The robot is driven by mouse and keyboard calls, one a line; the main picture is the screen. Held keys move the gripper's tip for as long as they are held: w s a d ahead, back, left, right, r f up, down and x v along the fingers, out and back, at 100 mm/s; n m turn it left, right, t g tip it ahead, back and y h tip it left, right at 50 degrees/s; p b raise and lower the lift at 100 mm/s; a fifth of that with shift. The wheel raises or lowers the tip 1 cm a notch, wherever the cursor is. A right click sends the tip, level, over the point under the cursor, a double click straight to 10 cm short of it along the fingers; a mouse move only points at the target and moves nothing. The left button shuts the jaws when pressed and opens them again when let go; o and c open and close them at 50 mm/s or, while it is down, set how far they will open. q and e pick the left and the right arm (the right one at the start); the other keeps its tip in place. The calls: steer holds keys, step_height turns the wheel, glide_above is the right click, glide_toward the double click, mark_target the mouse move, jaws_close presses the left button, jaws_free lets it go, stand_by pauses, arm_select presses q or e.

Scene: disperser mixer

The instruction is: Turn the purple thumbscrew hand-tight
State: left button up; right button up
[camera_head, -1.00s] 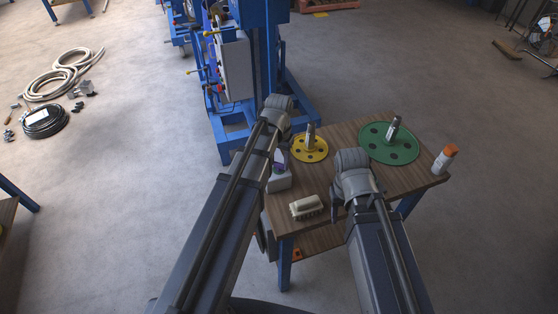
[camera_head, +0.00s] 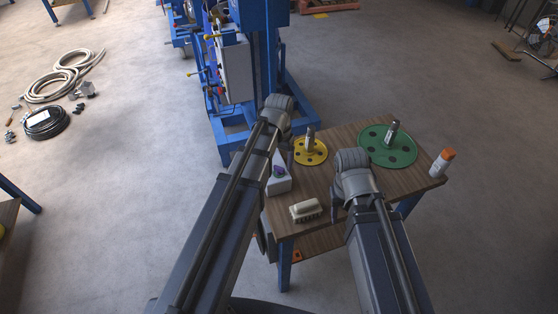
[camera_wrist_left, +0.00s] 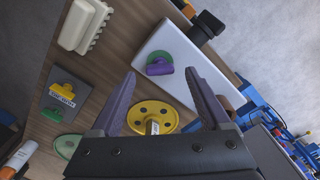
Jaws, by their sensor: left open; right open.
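The purple thumbscrew (camera_wrist_left: 159,68) sits on a green round part on top of a pale box (camera_wrist_left: 185,65) in the left wrist view. In the head view it shows small on the box (camera_head: 278,171), at the table's left edge. My left gripper (camera_wrist_left: 160,74) is open, with one finger on each side of the thumbscrew in its wrist picture; I cannot tell its height above it. In the head view that gripper (camera_head: 288,157) is mostly hidden behind its own wrist. My right gripper (camera_head: 338,208) is open beside the brush, its fingers partly hidden.
A brush (camera_head: 306,210) lies near the table's front. A yellow disc (camera_head: 311,152) and a green disc (camera_head: 387,146) with upright posts sit farther back. A white bottle with an orange cap (camera_head: 442,162) stands at the right edge. A blue machine (camera_head: 262,60) stands behind the table.

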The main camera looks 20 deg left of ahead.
mark_target(280, 168)
arm_select(q)
step_height(280, 168, up, 6)
steer(key=p, duration=0.5)
arm_select(e)
step_height(280, 168, up, 6)
steer(key=shift+f, duration=0.1)
arm_select(q)
steer(key=shift+f, duration=0.1)
steer(key=shift+s+d+f, duration=0.1)
steer(key=shift+s+d, duration=0.05)
steer(key=shift+s, duration=0.05)
steer(key=s+d+f+m+b, duration=0.1)
steer(key=s+d+f+b, duration=0.1)
steer(key=s+d, duration=0.3)
steer(key=s+d+f+y+b, duration=0.1)
steer(key=s+d+f+b, duration=0.1)
steer(key=s+d, duration=0.3)
steer(key=s+b, duration=0.1)
steer(key=s, duration=0.3)
steer(key=shift+f+m, duration=0.35)
steer(key=shift+m, duration=0.05)
arm_select(e)
step_height(280, 168, down, 5)
